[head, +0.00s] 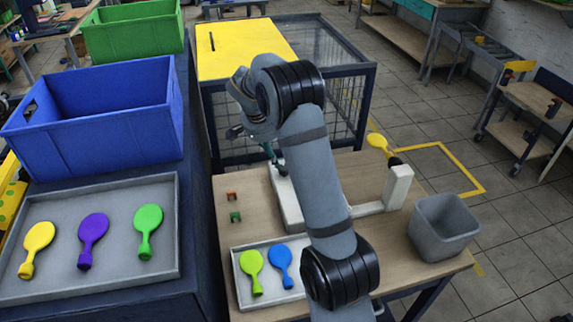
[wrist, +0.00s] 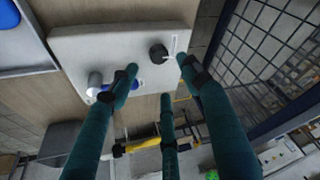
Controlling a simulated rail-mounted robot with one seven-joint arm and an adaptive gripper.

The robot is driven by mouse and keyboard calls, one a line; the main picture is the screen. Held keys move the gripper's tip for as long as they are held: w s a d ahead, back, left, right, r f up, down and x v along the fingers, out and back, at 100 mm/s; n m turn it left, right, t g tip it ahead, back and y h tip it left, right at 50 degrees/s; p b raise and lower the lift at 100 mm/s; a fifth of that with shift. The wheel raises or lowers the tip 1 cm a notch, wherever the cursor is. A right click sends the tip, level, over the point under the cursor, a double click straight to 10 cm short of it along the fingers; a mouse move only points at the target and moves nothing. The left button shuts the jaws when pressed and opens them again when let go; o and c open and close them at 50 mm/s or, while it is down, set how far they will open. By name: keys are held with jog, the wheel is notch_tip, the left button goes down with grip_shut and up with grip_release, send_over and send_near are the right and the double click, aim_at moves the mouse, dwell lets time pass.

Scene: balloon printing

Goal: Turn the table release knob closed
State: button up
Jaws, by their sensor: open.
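In the wrist view, a black round knob (wrist: 158,53) with a pale pointer mark sits on the white machine base (wrist: 90,45). My gripper (wrist: 160,77) has three teal fingers spread open around the knob's side of the base, with nothing between them. The knob appears between the fingertips, apart from them; the height gap is hard to judge. In the head view, my gripper (head: 274,160) is over the left part of the white machine (head: 287,205), mostly behind my arm.
A yellow balloon (head: 378,141) sits at the machine's right end. A tray with green and blue balloons (head: 251,270) lies in front on the table. A grey bin (head: 443,226) stands right. A wire cage (head: 340,100) stands behind. Small red and green blocks (head: 233,206) lie left.

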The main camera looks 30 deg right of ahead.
jog(key=p+x, duration=0.2)
jog(key=x, duration=0.8)
jog(key=shift+r, duration=0.1)
jog(key=c, duration=0.3)
jog(key=shift+r, duration=0.1)
jog(key=c, duration=0.8)
